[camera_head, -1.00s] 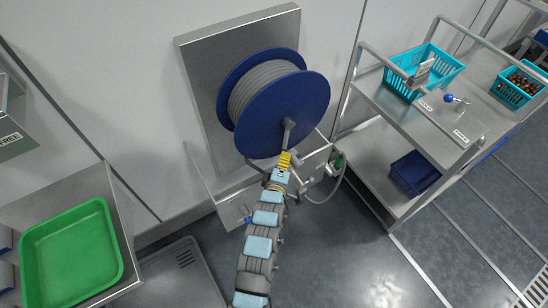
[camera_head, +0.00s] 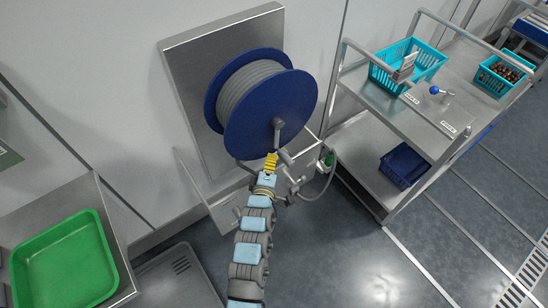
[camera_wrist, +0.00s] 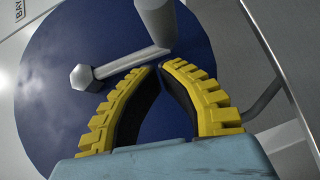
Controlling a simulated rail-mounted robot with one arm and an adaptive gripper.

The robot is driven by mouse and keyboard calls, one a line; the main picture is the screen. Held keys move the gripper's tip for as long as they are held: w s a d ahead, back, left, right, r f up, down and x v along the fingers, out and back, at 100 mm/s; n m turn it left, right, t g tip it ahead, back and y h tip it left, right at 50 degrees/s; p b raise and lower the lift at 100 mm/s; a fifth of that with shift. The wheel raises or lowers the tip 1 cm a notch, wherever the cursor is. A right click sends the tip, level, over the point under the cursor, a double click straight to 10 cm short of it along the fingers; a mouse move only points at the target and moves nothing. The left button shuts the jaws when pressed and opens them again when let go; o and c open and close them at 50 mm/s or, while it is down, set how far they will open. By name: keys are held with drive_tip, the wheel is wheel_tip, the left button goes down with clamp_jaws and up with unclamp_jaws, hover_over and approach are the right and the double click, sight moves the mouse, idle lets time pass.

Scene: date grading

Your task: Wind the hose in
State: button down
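The hose reel has a blue flange (camera_head: 262,110) and grey hose (camera_head: 250,85) wound on its drum. It is mounted on a steel wall plate (camera_head: 185,85). A loose length of hose (camera_head: 328,185) hangs in a curve right of the reel, by a green-tipped end piece (camera_head: 329,159). The crank handle (camera_head: 278,130) sticks out from the flange; its grey arm, bolt and grip (camera_wrist: 155,20) show in the wrist view. My gripper (camera_head: 272,156) has yellow ribbed fingers (camera_wrist: 163,66). Their tips nearly meet just below the crank's grip end, with nothing visible between them. I cannot tell whether they touch it.
A steel trolley (camera_head: 385,125) stands right, with a turquoise basket (camera_head: 425,62), a basket of dates (camera_head: 505,75) and a blue-knobbed lever (camera_head: 434,90) on top, and a dark blue bin (camera_head: 403,165) below. A green tray (camera_head: 62,262) lies left.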

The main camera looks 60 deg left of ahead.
drive_tip(key=p+v, duration=0.1)
drive_tip(key=v, duration=1)
drive_tip(key=shift+s+a+r, duration=0.35)
drive_tip(key=shift+s+r, duration=0.05)
drive_tip(key=shift+s, duration=0.05)
